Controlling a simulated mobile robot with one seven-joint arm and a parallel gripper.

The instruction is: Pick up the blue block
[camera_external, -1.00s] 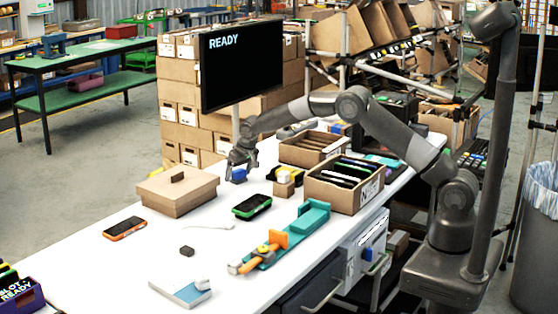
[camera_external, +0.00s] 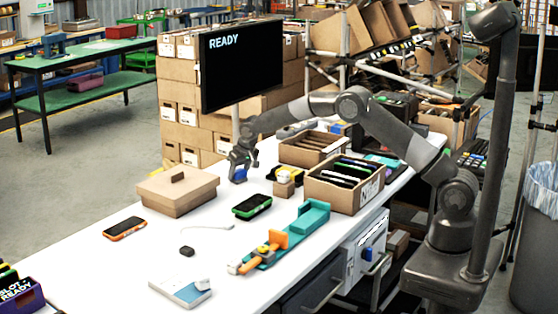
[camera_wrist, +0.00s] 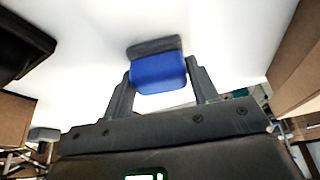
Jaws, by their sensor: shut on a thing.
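The blue block (camera_wrist: 158,74) is between the two fingers of my gripper (camera_wrist: 160,80) in the wrist view. The fingers are shut on its sides. In the external view my gripper (camera_external: 240,170) points down at the far side of the white table, with the blue block (camera_external: 239,174) low between its fingers. The block is at or very near the table surface; I cannot tell whether it touches. A dark grey shape (camera_wrist: 154,46) shows just beyond the block in the wrist view, perhaps its shadow.
A lidded cardboard box (camera_external: 178,191) stands left of my gripper. Open cartons (camera_external: 345,186) stand to the right, and a monitor (camera_external: 241,66) behind.

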